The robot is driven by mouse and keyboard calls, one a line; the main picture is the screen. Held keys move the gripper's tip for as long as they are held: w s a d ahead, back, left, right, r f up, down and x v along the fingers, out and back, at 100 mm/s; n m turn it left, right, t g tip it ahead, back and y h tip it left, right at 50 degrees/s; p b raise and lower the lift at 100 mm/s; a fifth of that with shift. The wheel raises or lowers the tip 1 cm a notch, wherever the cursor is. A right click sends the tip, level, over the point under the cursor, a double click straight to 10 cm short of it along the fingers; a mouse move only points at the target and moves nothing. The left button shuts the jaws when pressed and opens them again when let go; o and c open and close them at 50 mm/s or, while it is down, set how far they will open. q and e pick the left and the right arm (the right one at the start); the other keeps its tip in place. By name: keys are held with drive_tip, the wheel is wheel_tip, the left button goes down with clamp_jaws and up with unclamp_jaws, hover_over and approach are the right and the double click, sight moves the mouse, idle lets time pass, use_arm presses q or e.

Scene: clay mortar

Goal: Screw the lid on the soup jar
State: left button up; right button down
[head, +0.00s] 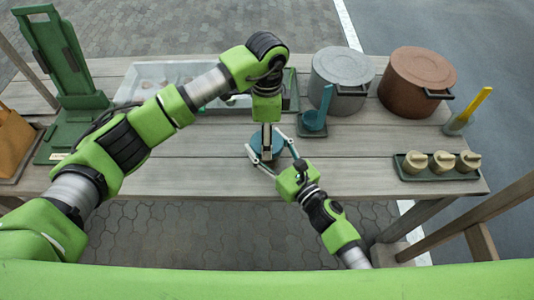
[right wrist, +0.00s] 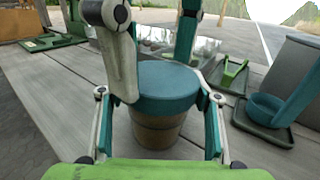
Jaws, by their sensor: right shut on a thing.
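The soup jar (right wrist: 157,133) is a brown, banded round pot standing upright near the table's front edge. The teal lid (right wrist: 167,82) sits on top of it and looks level. The lid also shows in the head view (head: 277,143). My right gripper (head: 268,160) comes from the front and is shut on the jar, one finger on each side. My left gripper (head: 266,150) points down from above, its fingers on the near-left and far sides of the lid. I cannot tell whether they press on it. The jar's body is hidden in the head view.
A clear tray (head: 150,72) is behind my left arm. A grey pot (head: 342,70) and a brown pot (head: 415,80) stand at the back right. A blue cup (head: 314,121) is right of the jar. A tray (head: 435,174) of three small lidded jars is at right.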

use_arm(q)
drive_tip(key=shift+f, duration=1.1)
drive_tip(key=c, duration=0.9)
drive_tip(key=o, duration=1.2)
drive_tip(key=shift+r, duration=0.1)
